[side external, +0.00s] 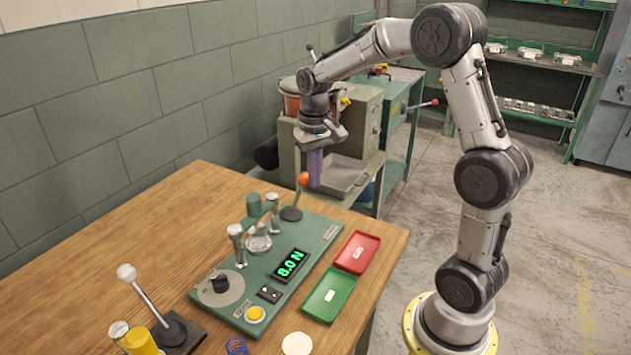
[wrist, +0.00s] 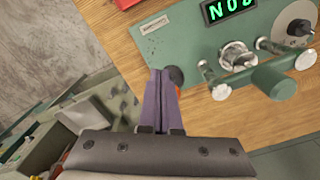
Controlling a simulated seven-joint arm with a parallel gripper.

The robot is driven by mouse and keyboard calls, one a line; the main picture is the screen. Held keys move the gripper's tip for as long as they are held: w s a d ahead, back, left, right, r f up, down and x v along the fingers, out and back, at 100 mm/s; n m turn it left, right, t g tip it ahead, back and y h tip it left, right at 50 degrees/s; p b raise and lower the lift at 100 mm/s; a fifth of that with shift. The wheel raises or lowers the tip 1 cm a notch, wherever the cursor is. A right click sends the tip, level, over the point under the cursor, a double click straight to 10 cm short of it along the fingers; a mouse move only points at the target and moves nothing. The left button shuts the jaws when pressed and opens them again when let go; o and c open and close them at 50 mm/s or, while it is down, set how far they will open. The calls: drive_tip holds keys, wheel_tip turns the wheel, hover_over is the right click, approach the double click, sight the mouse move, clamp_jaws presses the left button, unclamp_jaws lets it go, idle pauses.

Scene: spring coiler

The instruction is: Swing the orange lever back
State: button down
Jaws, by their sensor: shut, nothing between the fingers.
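The orange lever (side external: 303,180) has an orange ball knob on a thin dark stem with a round dark base, at the far end of the green panel (side external: 325,232). It stands nearly upright. My gripper (side external: 315,184) is shut and empty, with its purple fingers pointing down right beside the knob. In the wrist view the fingers (wrist: 160,75) point at the lever's dark base (wrist: 175,75), and a bit of the orange knob (wrist: 178,92) shows at their right edge. I cannot tell whether they touch the knob.
Metal posts and a green cylinder (side external: 253,205) stand near the lever. A red tray (side external: 357,252) and a green tray (side external: 328,292) lie to the right. A white-knobbed lever (side external: 150,300) stands at the front left.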

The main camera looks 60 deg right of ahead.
drive_tip(key=shift+w, duration=0.1)
drive_tip(key=shift+w+r, duration=0.3)
drive_tip(key=shift+w, duration=0.6)
drive_tip(key=shift+w, duration=0.1)
drive_tip(key=shift+w+r, duration=0.1)
drive_tip(key=shift+w, duration=0.9)
drive_tip(key=shift+w, duration=1.2)
drive_tip(key=shift+w+f, duration=0.2)
drive_tip(key=shift+w, duration=0.3)
drive_tip(key=shift+w+f, duration=0.15)
drive_tip(key=shift+w, duration=0.3)
drive_tip(key=shift+w+f, duration=0.1)
drive_tip(key=shift+w, duration=0.05)
